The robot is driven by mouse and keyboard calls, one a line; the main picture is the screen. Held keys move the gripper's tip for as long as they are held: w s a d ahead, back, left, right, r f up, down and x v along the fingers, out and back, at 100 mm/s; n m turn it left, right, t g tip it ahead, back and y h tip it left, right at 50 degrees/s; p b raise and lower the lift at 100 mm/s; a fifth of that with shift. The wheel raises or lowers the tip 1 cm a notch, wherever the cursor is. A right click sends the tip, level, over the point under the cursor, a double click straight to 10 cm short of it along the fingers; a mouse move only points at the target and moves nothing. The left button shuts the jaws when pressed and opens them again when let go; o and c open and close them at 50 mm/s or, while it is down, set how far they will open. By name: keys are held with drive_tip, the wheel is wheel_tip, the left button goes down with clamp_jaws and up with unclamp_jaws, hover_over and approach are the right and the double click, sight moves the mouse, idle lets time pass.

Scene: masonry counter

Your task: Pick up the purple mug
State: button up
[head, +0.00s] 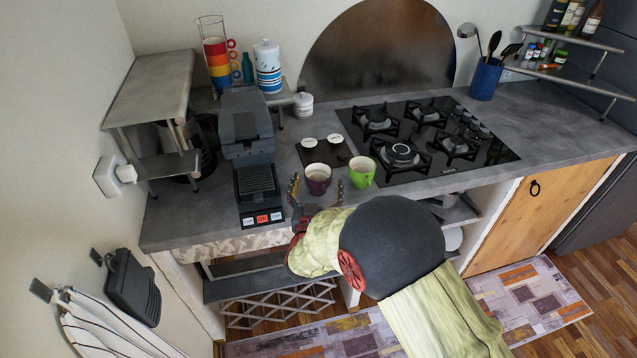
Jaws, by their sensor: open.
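The purple mug (318,180) stands upright on the grey counter, near its front edge. It has a pale inside and a dark purple outer wall. My gripper (317,194) is open at the counter's front, with one finger to the left of the mug and the other to its right. The fingers appear to reach up on both sides of it, but I cannot tell whether either touches it. My arm hides the counter edge just below the mug. The mug's handle is not clearly visible.
A green mug (362,171) stands close to the right of the purple mug. A dark tray (313,154) with white-topped jars lies behind. The gas hob (470,160) is to the right.

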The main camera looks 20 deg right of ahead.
sight(320, 164)
drive_tip(key=x, duration=0.1)
drive_tip(key=b+x, duration=0.1)
drive_tip(key=x, duration=0.2)
drive_tip(key=shift+w+a+r, duration=0.1)
drive_tip(key=shift+w+a, duration=0.1)
drive_tip(key=shift+w, duration=0.05)
drive_tip(key=shift+c, duration=0.7)
drive_tip(key=c, duration=1.3)
